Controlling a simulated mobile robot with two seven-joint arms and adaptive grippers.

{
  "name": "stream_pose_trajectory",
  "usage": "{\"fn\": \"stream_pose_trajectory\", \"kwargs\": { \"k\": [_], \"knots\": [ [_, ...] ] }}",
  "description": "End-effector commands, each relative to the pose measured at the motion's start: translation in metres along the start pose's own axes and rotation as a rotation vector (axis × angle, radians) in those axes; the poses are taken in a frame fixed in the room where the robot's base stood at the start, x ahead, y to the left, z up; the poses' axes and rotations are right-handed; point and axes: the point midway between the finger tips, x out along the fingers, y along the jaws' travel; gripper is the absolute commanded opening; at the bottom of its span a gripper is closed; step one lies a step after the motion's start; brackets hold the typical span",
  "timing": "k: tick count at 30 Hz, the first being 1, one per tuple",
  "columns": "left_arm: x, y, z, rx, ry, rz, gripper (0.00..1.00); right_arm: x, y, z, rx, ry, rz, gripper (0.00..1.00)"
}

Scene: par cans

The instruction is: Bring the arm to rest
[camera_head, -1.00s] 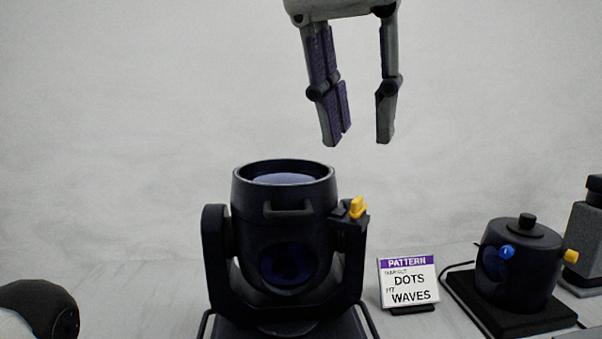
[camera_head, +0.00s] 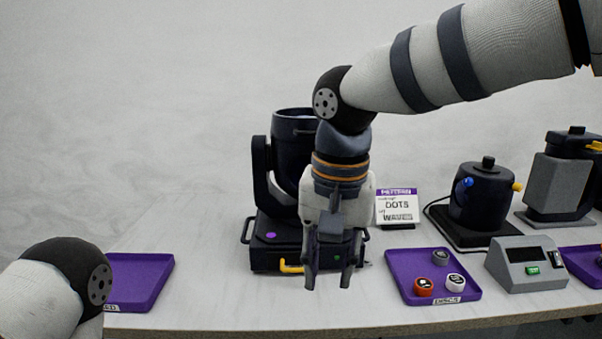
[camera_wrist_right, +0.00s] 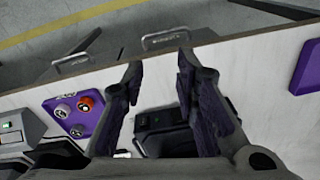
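My right gripper (camera_head: 328,280) hangs fingers-down in front of the dark par can (camera_head: 290,135) in its yoke, and hides part of it. In the right wrist view the fingers of this gripper (camera_wrist_right: 158,75) stand apart with nothing between them. The par can's base (camera_head: 275,245) shows behind the fingers, with a yellow lever (camera_head: 291,267) at its front; the base also shows in the right wrist view (camera_wrist_right: 160,122). My left arm shows only as a link at the lower left; its gripper is out of view.
A purple tray (camera_head: 467,293) with several discs lies right of the gripper, near a grey box (camera_head: 526,264) with a display. A pattern sign (camera_head: 397,207) and a dark canister (camera_head: 484,200) stand behind. Another purple tray (camera_head: 140,280) lies left. The table's front edge is close.

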Motion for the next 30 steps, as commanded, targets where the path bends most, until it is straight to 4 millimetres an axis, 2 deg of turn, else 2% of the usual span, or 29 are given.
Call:
{"fn": "stream_pose_trajectory", "kwargs": {
  "k": [1, 2, 3, 5, 6, 8, 9, 11, 12, 15, 18, 19, 21, 23, 30],
  "knots": [
    [-0.001, 0.0, 0.001, 0.0, -0.001, 0.0, 0.4, 0.044, 0.004, 0.012, -0.033, -0.062, -0.023, 0.28],
    [-0.001, 0.0, 0.001, 0.0, -0.001, 0.0, 0.4, 0.072, 0.007, 0.019, -0.053, -0.093, -0.048, 0.28],
    [-0.001, 0.0, 0.001, 0.0, -0.001, 0.0, 0.4, 0.11, 0.012, 0.033, -0.073, -0.135, -0.08, 0.28],
    [-0.001, 0.0, 0.001, 0.0, -0.001, 0.0, 0.4, 0.163, 0.025, 0.059, -0.091, -0.188, -0.128, 0.28],
    [-0.001, 0.0, 0.001, 0.0, -0.001, 0.0, 0.4, 0.195, 0.036, 0.079, -0.095, -0.215, -0.155, 0.28],
    [-0.001, 0.0, 0.001, 0.0, -0.001, 0.0, 0.4, 0.24, 0.058, 0.113, -0.09, -0.244, -0.183, 0.28],
    [-0.001, 0.0, 0.001, 0.0, -0.001, 0.0, 0.4, 0.265, 0.076, 0.137, -0.084, -0.256, -0.191, 0.28],
    [-0.001, 0.0, 0.001, 0.0, 0.0, 0.0, 0.4, 0.296, 0.109, 0.176, -0.075, -0.261, -0.183, 0.28],
    [-0.001, 0.0, 0.001, 0.0, 0.0, 0.0, 0.4, 0.311, 0.132, 0.201, -0.073, -0.258, -0.164, 0.28],
    [-0.001, 0.0, 0.001, 0.0, 0.0, 0.0, 0.4, 0.329, 0.19, 0.254, -0.086, -0.24, -0.086, 0.28],
    [-0.001, 0.0, 0.001, 0.0, 0.0, 0.0, 0.4, 0.329, 0.234, 0.288, -0.12, -0.224, -0.006, 0.28],
    [-0.001, 0.0, 0.001, 0.0, 0.0, 0.0, 0.4, 0.328, 0.243, 0.294, -0.131, -0.219, 0.013, 0.28],
    [-0.001, 0.0, 0.001, 0.0, 0.0, 0.0, 0.4, 0.325, 0.257, 0.302, -0.148, -0.211, 0.042, 0.28],
    [-0.001, 0.0, 0.001, 0.0, 0.0, 0.0, 0.4, 0.324, 0.262, 0.305, -0.156, -0.207, 0.053, 0.28],
    [-0.001, 0.0, 0.001, 0.0, 0.0, 0.0, 0.4, 0.324, 0.262, 0.304, -0.157, -0.204, 0.053, 0.28]
  ]
}}
